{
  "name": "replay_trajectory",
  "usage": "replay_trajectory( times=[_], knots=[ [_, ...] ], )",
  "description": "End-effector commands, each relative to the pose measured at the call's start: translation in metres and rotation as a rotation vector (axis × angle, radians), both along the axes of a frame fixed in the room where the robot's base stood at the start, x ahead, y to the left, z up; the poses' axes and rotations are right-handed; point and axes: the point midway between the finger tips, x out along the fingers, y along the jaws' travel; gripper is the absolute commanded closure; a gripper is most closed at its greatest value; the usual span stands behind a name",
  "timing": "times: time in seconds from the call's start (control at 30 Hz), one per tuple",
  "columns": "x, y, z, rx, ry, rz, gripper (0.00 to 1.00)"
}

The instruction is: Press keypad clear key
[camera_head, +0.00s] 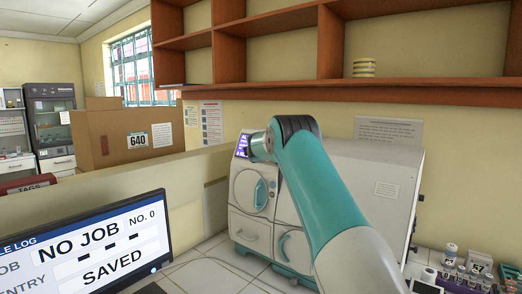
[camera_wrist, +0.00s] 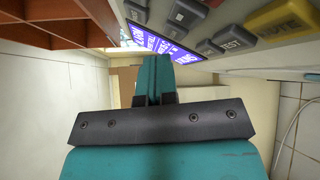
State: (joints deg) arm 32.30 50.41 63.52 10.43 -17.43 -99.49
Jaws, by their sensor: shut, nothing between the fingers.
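The white incubator (camera_head: 386,170) stands on the counter, its front partly covered by my arm. Its lit purple display (camera_head: 243,146) shows beside the end of my arm. In the wrist view the display (camera_wrist: 165,43) and a row of keys run along the top, strongly tilted. A yellow key (camera_wrist: 285,18) reads MUTE and a grey key (camera_wrist: 232,38) reads TEST. More grey keys (camera_wrist: 188,12) lie further left, their labels unreadable, so I cannot tell which is the clear key. My gripper (camera_wrist: 155,66) is shut and empty, its tips just below the display; contact cannot be told.
A wooden shelf (camera_head: 300,92) runs along the wall above the incubator. A monitor (camera_head: 85,245) stands at the lower left, and a large cardboard box (camera_head: 125,140) sits behind the low partition. Small vials and a rack (camera_head: 475,268) stand on the counter at the right.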

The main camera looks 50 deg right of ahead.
Motion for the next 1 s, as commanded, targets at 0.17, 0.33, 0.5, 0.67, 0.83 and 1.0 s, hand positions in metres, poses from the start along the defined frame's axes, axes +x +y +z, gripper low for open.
replay_trajectory(
  times=[0.17, 0.33, 0.5, 0.67, 0.83, 1.0],
  knots=[
    [0.0000, 0.0000, 0.0000, 0.000, 0.000, 0.000, 1.00],
    [0.0000, 0.0000, 0.0000, 0.000, 0.000, 0.000, 1.00],
    [0.0000, -0.0005, -0.0005, 0.000, 0.000, 0.000, 1.00],
    [0.0001, -0.0050, -0.0028, 0.000, 0.000, -0.001, 1.00],
    [0.0006, -0.0076, -0.0035, -0.001, -0.001, 0.000, 1.00],
    [0.0006, -0.0075, -0.0035, 0.000, 0.000, 0.000, 1.00]
  ],
)
